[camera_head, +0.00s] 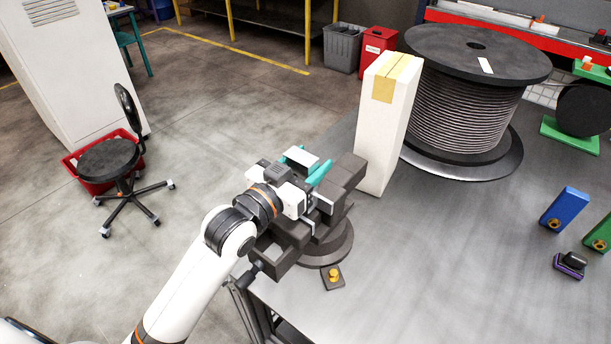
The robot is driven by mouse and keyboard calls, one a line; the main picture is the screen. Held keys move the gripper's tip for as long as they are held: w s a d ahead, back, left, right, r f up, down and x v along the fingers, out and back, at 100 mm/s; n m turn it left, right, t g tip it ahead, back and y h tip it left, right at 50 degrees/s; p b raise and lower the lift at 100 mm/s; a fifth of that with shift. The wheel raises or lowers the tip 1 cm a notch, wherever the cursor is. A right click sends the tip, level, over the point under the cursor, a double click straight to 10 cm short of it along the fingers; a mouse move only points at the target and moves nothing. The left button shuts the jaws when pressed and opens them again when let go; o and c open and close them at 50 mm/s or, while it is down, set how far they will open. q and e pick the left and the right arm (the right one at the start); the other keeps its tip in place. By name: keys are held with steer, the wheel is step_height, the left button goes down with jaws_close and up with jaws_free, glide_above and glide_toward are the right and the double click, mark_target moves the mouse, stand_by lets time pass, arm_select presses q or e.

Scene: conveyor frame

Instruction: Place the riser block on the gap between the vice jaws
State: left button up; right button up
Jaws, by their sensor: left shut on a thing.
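The vice (338,178) is dark grey and stands on a round base at the left edge of the grey table. My left gripper (304,164) reaches over the vice from the left, with its teal fingers shut on a small pale grey block, the riser block (301,156). The block is held between the fingers above or at the vice jaws. I cannot tell whether it touches them. My gripper and wrist hide much of the vice and the gap between its jaws. My right gripper is out of view.
A tall white carton (383,135) stands just right of the vice, close to it. Behind it is a large black cable reel (470,100). A blue block (565,209) and a small dark device (570,264) lie at the right. The table's front middle (440,270) is clear.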

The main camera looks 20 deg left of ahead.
arm_select(q)
step_height(320, 180, down, 3)
steer(key=shift+f, duration=0.2)
steer(key=o, duration=1)
steer(key=shift+f, duration=0.25)
steer(key=o, duration=0.4)
steer(key=shift+r, duration=0.1)
steer(key=shift+o, duration=0.2)
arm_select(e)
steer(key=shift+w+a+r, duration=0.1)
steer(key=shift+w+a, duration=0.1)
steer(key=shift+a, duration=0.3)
